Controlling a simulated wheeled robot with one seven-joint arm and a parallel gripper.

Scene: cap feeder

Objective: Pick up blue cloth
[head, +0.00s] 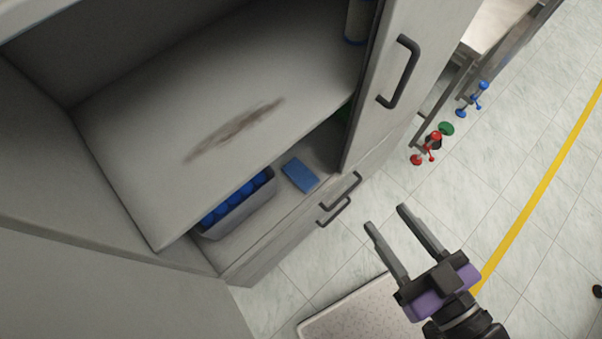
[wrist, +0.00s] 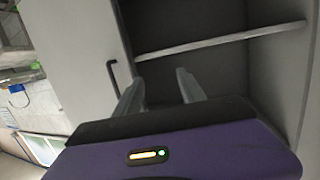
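The blue cloth (head: 300,175) lies flat on the lower shelf of the grey cabinet in the head view, to the right of a grey bin. My gripper (head: 386,217) is open and empty, in front of the cabinet over the floor, to the right of and below the cloth in the picture. Nothing is between its fingers. In the wrist view, my gripper (wrist: 158,82) points toward the cabinet, with its two fingers apart. The cloth cannot be made out in the wrist view.
A grey bin (head: 237,213) with several blue caps stands left of the cloth. The upper shelf (head: 220,90), with a brown smear, overhangs the lower one. A cabinet door with a black handle (head: 398,71) stands at the right. A pale mat (head: 360,314) lies on the floor.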

